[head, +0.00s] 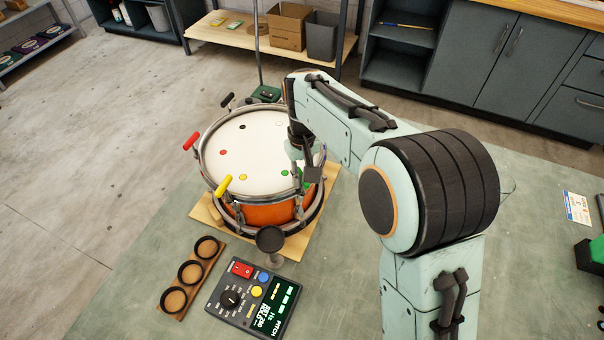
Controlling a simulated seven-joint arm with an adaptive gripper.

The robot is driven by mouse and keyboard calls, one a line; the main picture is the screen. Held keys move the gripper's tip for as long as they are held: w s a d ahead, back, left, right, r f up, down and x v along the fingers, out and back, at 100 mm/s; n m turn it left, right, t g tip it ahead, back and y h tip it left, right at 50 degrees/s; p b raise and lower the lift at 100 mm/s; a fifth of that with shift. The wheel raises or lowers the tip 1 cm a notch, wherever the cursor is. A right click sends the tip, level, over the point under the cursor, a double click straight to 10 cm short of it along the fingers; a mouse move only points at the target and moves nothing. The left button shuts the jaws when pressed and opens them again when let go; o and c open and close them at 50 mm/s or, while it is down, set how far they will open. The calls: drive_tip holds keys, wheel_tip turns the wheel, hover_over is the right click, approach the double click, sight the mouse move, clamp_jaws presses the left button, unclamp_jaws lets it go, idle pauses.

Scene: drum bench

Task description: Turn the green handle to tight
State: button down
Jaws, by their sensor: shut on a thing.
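The drum (265,213) has an orange shell, a white head (245,150) and a metal rim, and sits on a wooden board (314,220). My gripper (312,174) points down at the drum's right front rim, beside green dots on the head. It is shut on the green handle (307,184), of which only a small bit of green shows. The gripper and arm hide the rest, so the handle's angle cannot be told. A red handle (191,141), a yellow handle (223,185) and a black handle (228,99) stand around the rim.
A pitch meter (254,298) with a dial, buttons and a lit display lies in front of the drum. A wooden strip with black rings (190,273) is left of it. A round black pad on a stand (270,240) is close to the drum's front. My arm covers the right side.

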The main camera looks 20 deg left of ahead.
drive_tip(key=m, duration=1.2)
drive_tip(key=shift+m, duration=0.4)
drive_tip(key=m, duration=1.3)
drive_tip(key=c, duration=1.1)
unclamp_jaws()
